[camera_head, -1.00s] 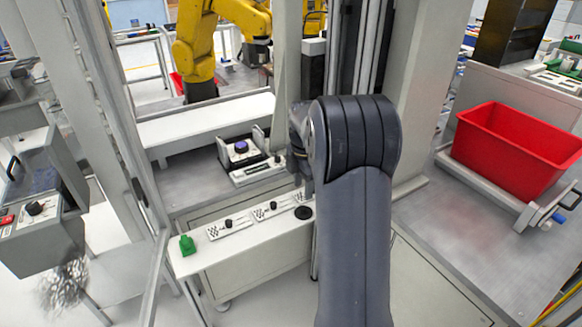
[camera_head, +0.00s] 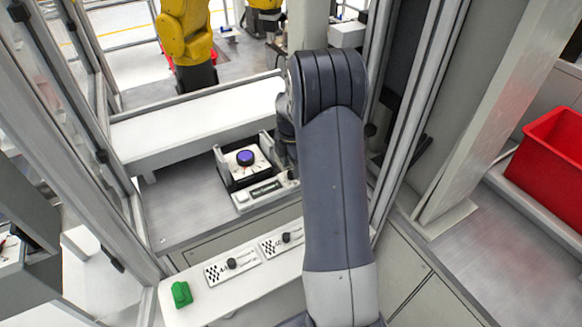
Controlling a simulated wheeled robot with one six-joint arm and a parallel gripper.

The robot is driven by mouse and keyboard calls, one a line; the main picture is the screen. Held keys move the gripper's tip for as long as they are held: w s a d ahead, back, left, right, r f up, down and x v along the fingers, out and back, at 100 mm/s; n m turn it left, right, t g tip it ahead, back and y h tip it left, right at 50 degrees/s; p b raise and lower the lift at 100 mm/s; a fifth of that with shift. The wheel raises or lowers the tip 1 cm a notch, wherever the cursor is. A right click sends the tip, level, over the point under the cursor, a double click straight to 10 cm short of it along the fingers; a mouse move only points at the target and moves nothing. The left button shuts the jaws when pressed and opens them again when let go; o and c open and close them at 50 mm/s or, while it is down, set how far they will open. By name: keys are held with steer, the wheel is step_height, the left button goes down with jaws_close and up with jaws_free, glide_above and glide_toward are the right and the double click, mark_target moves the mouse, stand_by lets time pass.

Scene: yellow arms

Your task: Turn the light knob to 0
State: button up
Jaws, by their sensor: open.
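A white panel with a black knob (camera_head: 231,264) lies on the light front ledge. A second such panel with a black knob (camera_head: 286,238) is to its right, closer to my arm. The markings are too small to read, so I cannot tell which knob is the light knob or its setting. My gripper (camera_head: 289,172) is open, at the end of my arm just right of the box; it is mostly hidden and its fingers are not clear.
A green block (camera_head: 181,294) sits at the left end of the ledge. A small grey control strip (camera_head: 266,192) lies before the box. Metal frame posts rise at left and right. A white bench (camera_head: 200,122) is behind. A red bin (camera_head: 553,158) is at the right.

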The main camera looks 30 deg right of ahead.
steer(key=shift+f, duration=1)
jaws_close()
